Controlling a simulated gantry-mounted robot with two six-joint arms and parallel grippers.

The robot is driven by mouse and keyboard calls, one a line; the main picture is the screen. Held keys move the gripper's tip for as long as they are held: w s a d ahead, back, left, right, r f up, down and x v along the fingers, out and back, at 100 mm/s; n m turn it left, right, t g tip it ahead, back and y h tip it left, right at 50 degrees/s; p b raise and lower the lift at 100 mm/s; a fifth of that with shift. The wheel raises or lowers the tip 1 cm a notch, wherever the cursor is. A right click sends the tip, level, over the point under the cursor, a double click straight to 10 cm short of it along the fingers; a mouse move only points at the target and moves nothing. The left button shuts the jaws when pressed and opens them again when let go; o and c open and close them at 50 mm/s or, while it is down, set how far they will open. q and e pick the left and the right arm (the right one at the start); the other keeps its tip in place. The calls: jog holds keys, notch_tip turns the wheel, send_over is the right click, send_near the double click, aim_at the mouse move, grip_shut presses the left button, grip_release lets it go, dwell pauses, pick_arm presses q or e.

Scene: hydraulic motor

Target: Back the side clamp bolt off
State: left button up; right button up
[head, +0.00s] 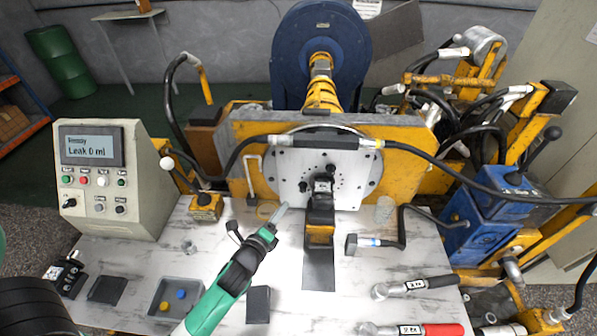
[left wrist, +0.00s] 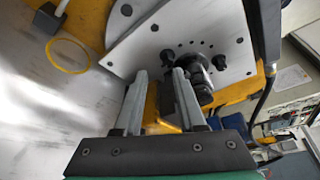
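The grey metal plate (head: 290,165) stands upright at the middle of the yellow fixture in the head view. Small black bolts sit on its face, one at left (head: 303,187) and one higher up (head: 330,169). A black part on a yellow block (head: 320,215) stands in front of the plate. I cannot tell which bolt is the side clamp bolt. My left gripper (head: 262,222) is in front of the plate's lower left. In the left wrist view its fingers (left wrist: 159,72) are apart with nothing between them; the right finger overlaps the black part (left wrist: 200,82). My right gripper is not in view.
A control box (head: 105,180) reading "Leak 0 ml" stands at left. A grey tray (head: 160,300) with blue and yellow caps lies at front. Torque wrenches (head: 415,287) lie at front right. A black hose (head: 430,165) crosses the plate's top. A bent tool (head: 375,241) lies at right.

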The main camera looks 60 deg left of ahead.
aim_at(302, 190)
pick_arm(q)
jog(key=w+a+b, duration=0.1)
jog(key=w, duration=0.2)
jog(key=w+a+f+b, duration=0.1)
jog(key=w+a, duration=0.1)
jog(key=w, duration=0.1)
jog(key=w+a+f+b, duration=0.1)
jog(key=w+b, duration=0.1)
jog(key=shift+w+a, duration=0.3)
jog(key=shift+w, duration=0.1)
jog(key=shift+w+a, duration=0.3)
jog(key=shift+w, duration=0.1)
grip_shut()
pick_arm(e)
jog(key=f, duration=0.2)
jog(key=d+f, duration=0.1)
jog(key=shift+w+y, duration=0.3)
